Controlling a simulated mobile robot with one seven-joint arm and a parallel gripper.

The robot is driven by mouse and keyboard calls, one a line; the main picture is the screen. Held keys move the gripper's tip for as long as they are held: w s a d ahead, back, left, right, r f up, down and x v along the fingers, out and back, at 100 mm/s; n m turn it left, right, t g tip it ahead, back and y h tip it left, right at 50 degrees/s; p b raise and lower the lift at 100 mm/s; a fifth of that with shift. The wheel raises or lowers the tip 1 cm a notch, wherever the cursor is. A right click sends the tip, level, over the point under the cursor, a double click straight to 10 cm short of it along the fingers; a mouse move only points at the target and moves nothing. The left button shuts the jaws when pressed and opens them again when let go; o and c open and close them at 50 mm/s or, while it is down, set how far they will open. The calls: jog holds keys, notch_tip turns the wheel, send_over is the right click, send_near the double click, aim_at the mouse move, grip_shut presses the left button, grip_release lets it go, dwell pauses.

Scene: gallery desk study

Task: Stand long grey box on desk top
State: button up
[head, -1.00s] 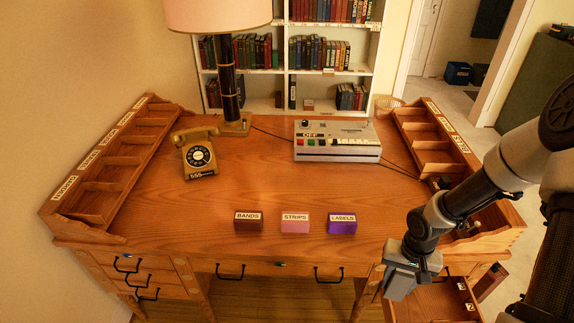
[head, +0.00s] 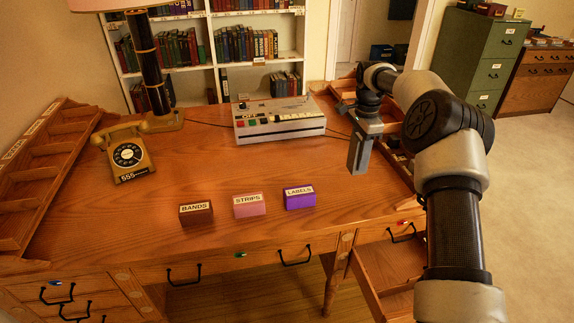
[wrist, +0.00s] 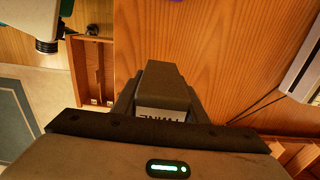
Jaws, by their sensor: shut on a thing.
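My gripper (head: 358,160) is above the right part of the desk top (head: 200,170), in front of the right rack, pointing down. In the wrist view it is shut on the long grey box (wrist: 166,82), a dark grey block with a white label partly hidden by the gripper; the label seems to read TWINE. Bare desk top (wrist: 235,45) lies beyond the box in that view. In the head view the box is hard to tell from the grey gripper, and its gap to the desk is unclear.
Boxes marked BANDS (head: 196,213), STRIPS (head: 249,206) and LABELS (head: 299,198) stand along the front. A grey machine (head: 280,122) and telephone (head: 128,155) are behind. Racks flank the desk. A drawer (head: 390,268) is open at front right. Desk right of LABELS is clear.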

notch_tip(320, 180, down, 10)
jog(key=shift+b, duration=0.6)
jog(key=shift+f, duration=0.2)
jog(key=o, duration=1.1)
jog(key=shift+o, duration=0.2)
jog(key=shift+r, duration=0.15)
